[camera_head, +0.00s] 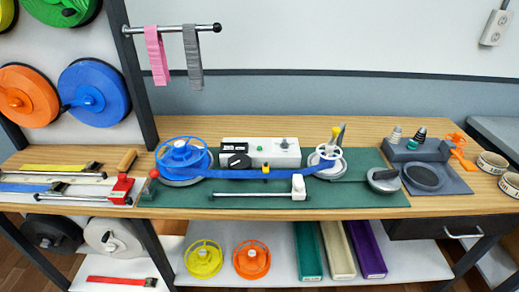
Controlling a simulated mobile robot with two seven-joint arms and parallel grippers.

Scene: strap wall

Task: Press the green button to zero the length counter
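A white box (270,158) stands at the back of the green mat (240,205) on the wooden bench. It has a dark display (233,147) at its left end and a small green button (259,148) near its middle. A dark grey-green knob (284,143) stands up from its right part. The display's digits are too small to read. Neither of my grippers is in view.
A blue strap (230,174) runs in front of the box from a blue reel (182,157) to a white reel (326,160). A yellow-topped clip (265,170) and a metal rod (260,195) lie in front. Pink and grey straps (156,55) hang behind, upper left.

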